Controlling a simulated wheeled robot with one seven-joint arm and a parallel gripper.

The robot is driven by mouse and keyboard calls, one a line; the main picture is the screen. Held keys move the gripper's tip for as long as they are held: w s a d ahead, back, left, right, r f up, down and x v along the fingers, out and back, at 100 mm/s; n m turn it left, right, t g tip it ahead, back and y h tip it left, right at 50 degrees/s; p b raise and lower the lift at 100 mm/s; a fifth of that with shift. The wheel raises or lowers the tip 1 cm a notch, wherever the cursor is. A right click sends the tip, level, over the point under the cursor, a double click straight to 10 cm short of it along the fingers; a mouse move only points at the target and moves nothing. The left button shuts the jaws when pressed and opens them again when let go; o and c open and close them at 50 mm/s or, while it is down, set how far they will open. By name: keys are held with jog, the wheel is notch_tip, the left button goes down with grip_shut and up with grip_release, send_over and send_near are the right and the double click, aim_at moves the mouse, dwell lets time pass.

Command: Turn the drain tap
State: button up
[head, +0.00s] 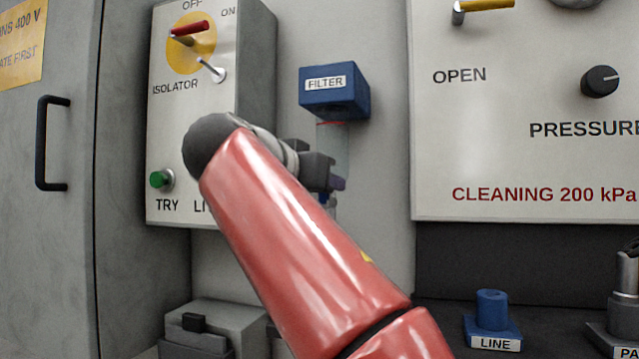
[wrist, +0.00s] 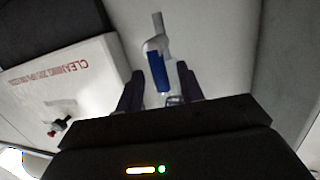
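The drain tap shows in the wrist view as a blue handle (wrist: 158,72) on a grey fitting. In the head view it is mostly hidden behind my gripper, below the blue filter head (head: 335,95) and its clear bowl (head: 333,145). My gripper (head: 336,184) is at the height of the bowl's lower end. In the wrist view my gripper (wrist: 160,69) is open, with one dark finger on each side of the blue handle. Narrow gaps seem to show between handle and fingers; contact cannot be told.
The isolator box (head: 190,120) with its red handle and green button stands left of the filter. The panel with the pressure knob (head: 600,81) is at the right. A blue LINE part (head: 491,315) stands on the low dark ledge. A cabinet handle (head: 47,143) sticks out far left.

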jog(key=v, duration=0.7)
jog(key=shift+s+a, duration=0.2)
jog(key=shift+s, duration=0.1)
jog(key=shift+s, duration=0.1)
